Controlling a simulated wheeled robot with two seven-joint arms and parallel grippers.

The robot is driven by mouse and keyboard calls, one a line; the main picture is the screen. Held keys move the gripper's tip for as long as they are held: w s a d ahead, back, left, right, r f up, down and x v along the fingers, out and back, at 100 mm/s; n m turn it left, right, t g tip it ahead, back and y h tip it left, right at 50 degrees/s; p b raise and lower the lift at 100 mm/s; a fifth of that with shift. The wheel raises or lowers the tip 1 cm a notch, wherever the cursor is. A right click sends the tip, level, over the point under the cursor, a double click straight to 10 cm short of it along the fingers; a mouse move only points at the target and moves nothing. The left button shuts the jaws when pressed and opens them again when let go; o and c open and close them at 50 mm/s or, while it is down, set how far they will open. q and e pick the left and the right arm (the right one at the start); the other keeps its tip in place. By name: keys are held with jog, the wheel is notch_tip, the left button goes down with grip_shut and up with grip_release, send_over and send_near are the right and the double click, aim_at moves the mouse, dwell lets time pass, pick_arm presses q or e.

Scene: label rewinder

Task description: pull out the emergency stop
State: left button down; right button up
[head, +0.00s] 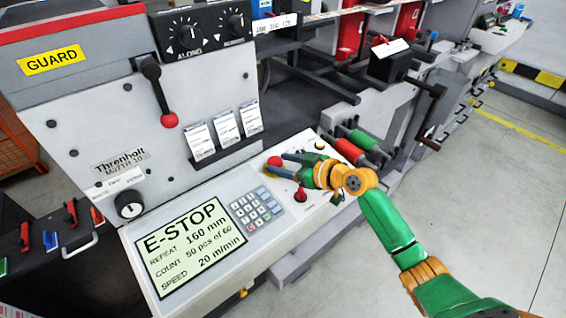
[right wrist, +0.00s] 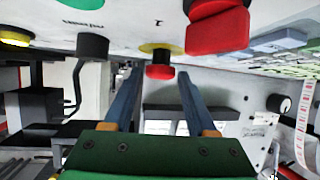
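The emergency stop (head: 274,161) is a red mushroom button with a yellow collar on the sloping control panel (head: 222,232). My right gripper (head: 279,164) reaches it from the right, with one finger on each side of the button. The upside-down right wrist view shows the red button (right wrist: 160,71) between the two open fingers (right wrist: 158,85), with a visible gap on both sides. Contact is not seen. The panel's screen (head: 192,246) reads "E-STOP". My left gripper is in neither view.
A second red control (head: 301,195) sits on the panel just nearer; it looms large in the wrist view (right wrist: 217,30). A keypad (head: 256,211) lies to the left. Green and red rollers (head: 347,150) stand behind right. The floor at right is clear.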

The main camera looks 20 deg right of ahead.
grip_shut()
dwell(1.1)
